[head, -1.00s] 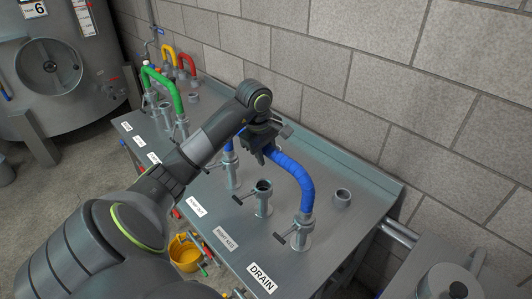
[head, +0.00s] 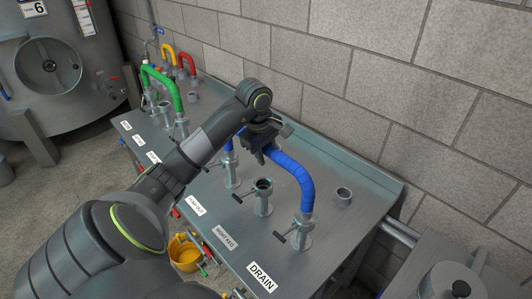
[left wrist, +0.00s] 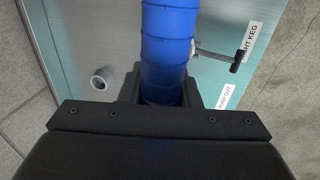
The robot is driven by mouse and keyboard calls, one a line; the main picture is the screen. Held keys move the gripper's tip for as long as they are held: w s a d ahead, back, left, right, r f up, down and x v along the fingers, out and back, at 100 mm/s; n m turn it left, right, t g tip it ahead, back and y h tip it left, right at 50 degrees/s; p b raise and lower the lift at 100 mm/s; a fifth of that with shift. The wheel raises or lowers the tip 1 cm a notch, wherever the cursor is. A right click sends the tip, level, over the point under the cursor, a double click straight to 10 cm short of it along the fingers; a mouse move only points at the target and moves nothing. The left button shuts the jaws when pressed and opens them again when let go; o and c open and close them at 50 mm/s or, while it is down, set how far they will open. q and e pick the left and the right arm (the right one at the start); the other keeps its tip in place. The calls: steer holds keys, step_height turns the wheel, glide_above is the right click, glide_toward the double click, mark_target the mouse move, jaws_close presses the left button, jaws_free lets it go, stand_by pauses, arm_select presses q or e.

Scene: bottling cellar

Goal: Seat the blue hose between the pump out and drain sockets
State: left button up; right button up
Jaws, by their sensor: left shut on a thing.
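The blue hose (head: 294,173) arches over the steel bench in the head view. Its right end meets the drain socket (head: 301,233), behind the DRAIN label. Its left end comes down at the pump out socket (head: 231,174), partly behind my arm; whether either end is fully seated I cannot tell. My left gripper (head: 262,146) is shut on the blue hose near the top of its arch. In the left wrist view the blue hose (left wrist: 167,45) runs up from between the jaws. The right gripper is not in view.
An open socket (head: 263,196) with a handle stands between the hose ends. A short stub (head: 343,196) stands behind the drain. Green (head: 165,80), yellow (head: 168,54) and red (head: 188,62) hoses are at the far left. A yellow bucket (head: 184,254) is below the front edge.

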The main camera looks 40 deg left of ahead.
arm_select(q)
steer(key=o, duration=1)
steer(key=shift+o, duration=0.2)
steer(key=shift+r, duration=0.25)
steer(key=r, duration=0.2)
steer(key=s+r, duration=0.1)
steer(key=r, duration=0.2)
steer(key=shift+a+r, duration=0.1)
step_height(320, 180, up, 12)
steer(key=s+p, duration=0.2)
steer(key=p, duration=0.7)
steer(key=shift+s+f, duration=0.25)
